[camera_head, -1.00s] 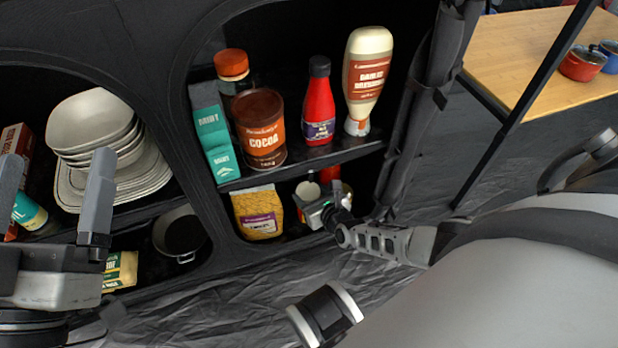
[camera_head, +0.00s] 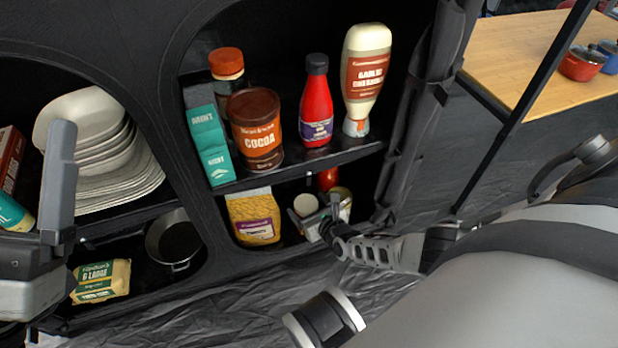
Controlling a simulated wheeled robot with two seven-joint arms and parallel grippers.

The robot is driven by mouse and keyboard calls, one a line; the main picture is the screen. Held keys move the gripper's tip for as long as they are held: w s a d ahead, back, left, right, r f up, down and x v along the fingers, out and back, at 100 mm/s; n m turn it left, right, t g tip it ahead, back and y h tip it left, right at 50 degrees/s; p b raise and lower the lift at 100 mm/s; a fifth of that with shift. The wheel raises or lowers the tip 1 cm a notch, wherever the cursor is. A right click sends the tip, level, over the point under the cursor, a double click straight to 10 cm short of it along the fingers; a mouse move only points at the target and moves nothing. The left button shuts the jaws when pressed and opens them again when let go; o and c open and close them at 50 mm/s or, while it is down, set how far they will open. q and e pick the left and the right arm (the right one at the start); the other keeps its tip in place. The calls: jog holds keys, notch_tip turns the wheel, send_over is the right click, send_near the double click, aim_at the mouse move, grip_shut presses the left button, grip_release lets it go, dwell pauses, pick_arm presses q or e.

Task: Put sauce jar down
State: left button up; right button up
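What looks like the sauce jar, a narrow red shape (camera_head: 328,179), stands in the lower compartment of the middle shelf unit, behind pale cans and mostly hidden. My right gripper (camera_head: 318,213) reaches into that compartment in front of it. Its fingers look spread, with nothing clearly held between them. My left gripper (camera_head: 40,185) is at the left edge, in front of the plates. One upright finger shows; the other is cut off by the frame.
A can (camera_head: 305,204) and a yellow bag (camera_head: 252,217) stand beside my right gripper. Above are a cocoa tin (camera_head: 256,128), a red bottle (camera_head: 317,105) and a garlic sauce bottle (camera_head: 366,75). Plates (camera_head: 100,150) and a pan (camera_head: 174,240) are at left.

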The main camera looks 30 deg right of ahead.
jog(key=shift+r, duration=0.15)
pick_arm(q)
notch_tip(320, 180, down, 10)
jog(key=n+g+y+p, duration=0.4)
jog(key=n+y+p, duration=0.2)
jog(key=n, duration=0.5)
jog(key=shift+d+f+y, duration=0.15)
jog(key=shift+d+y, duration=0.15)
jog(key=shift+y, duration=0.4)
pick_arm(e)
jog(key=v, duration=1.2)
